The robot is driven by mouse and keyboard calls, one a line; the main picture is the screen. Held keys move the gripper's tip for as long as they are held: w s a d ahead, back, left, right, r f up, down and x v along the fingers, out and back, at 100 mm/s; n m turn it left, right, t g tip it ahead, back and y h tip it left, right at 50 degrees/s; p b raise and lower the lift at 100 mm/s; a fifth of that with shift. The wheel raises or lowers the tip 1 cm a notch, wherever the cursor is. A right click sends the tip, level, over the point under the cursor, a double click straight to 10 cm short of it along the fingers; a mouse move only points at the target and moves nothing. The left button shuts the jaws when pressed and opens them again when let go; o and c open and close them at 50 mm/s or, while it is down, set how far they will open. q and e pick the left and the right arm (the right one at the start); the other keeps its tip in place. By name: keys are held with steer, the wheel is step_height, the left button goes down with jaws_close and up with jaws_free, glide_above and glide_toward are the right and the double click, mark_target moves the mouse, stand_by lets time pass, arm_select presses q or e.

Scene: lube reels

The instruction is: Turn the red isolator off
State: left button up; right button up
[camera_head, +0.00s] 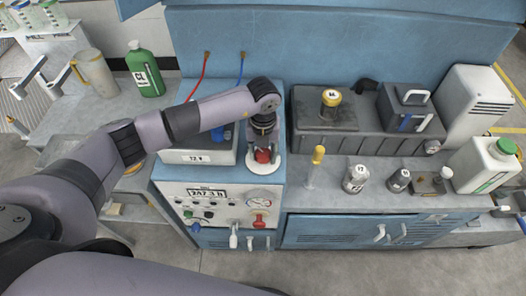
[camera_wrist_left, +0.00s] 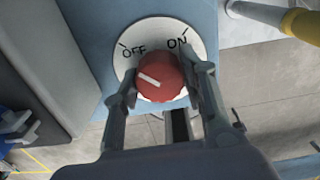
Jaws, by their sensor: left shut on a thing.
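The red isolator (camera_wrist_left: 162,72) is a round red knob on a white dial plate (camera_wrist_left: 203,50) marked OFF at left and ON at right in the left wrist view. The short white line on the knob lies on its left part, toward the OFF side. In the head view the isolator (camera_head: 263,156) sits on top of the blue cabinet, with its dial partly hidden by my arm. My left gripper (camera_wrist_left: 160,92) comes down over it, with one finger on each side, shut on the knob. My right gripper does not show.
A grey 12 V box (camera_head: 198,156) stands left of the isolator. A yellow-topped lever (camera_head: 317,160) stands to its right. The cabinet front carries a display (camera_head: 207,193) and a red switch (camera_head: 259,220).

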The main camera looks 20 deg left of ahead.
mark_target(263, 152)
arm_select(q)
steer(key=o, duration=1.2)
steer(key=shift+c, duration=0.2)
step_height(263, 152, up, 12)
